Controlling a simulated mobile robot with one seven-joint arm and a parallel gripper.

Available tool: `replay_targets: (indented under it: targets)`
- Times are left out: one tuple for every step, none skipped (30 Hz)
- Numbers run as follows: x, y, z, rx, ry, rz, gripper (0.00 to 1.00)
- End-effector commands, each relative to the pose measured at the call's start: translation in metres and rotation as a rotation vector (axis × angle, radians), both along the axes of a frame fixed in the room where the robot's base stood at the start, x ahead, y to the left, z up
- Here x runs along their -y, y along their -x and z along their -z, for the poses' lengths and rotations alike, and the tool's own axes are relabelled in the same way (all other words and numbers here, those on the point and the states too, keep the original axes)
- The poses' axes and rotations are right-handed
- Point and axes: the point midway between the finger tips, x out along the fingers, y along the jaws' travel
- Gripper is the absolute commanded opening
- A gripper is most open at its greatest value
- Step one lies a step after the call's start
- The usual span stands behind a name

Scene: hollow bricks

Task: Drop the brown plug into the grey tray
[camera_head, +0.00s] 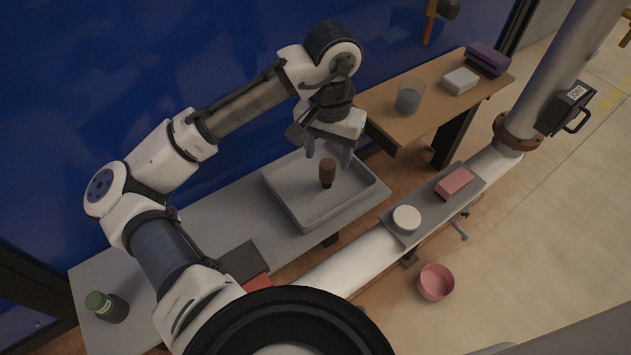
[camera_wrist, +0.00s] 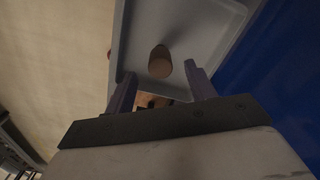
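The brown plug (camera_head: 327,172) is a short cylinder with a darker, narrower lower end. In the head view it appears upright within the outline of the grey tray (camera_head: 281,200). Whether it touches the tray floor is not clear. My gripper (camera_head: 328,154) is over the tray, pointing down, with its fingers apart above the plug. In the wrist view, the plug (camera_wrist: 160,62) shows near the tips of my gripper (camera_wrist: 160,72), with a gap to each finger. The tray (camera_wrist: 205,28) lies behind it. Nothing is held.
A pipe with a small platform (camera_head: 430,205) runs in front.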

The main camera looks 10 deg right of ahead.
Motion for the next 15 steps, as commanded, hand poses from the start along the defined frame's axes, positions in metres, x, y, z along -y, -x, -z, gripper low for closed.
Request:
replay_targets:
  targets:
    - [0.000,0.000,0.000,0.000,0.000,0.000,0.55]
    - [0.000,0.000,0.000,0.000,0.000,0.000,0.55]
    - [0.000,0.000,0.000,0.000,0.000,0.000,0.55]
    - [0.000,0.000,0.000,0.000,0.000,0.000,0.55]
    - [0.000,0.000,0.000,0.000,0.000,0.000,0.55]
    - [0.000,0.000,0.000,0.000,0.000,0.000,0.55]
    - [0.000,0.000,0.000,0.000,0.000,0.000,0.55]
    - [0.000,0.000,-0.001,0.000,0.000,0.000,0.55]
    - [0.000,0.000,-0.002,0.000,0.000,0.000,0.55]
    - [0.000,0.000,-0.004,0.000,0.000,0.000,0.55]
    - [0.000,0.000,-0.007,0.001,-0.001,0.000,0.55]
    - [0.000,0.000,-0.012,0.001,-0.001,0.000,0.55]
    - [0.001,-0.001,-0.016,0.001,0.000,0.000,0.55]
    - [0.001,-0.001,-0.022,0.002,0.000,0.000,0.55]
    - [0.001,0.000,-0.030,0.002,0.000,0.000,0.55]
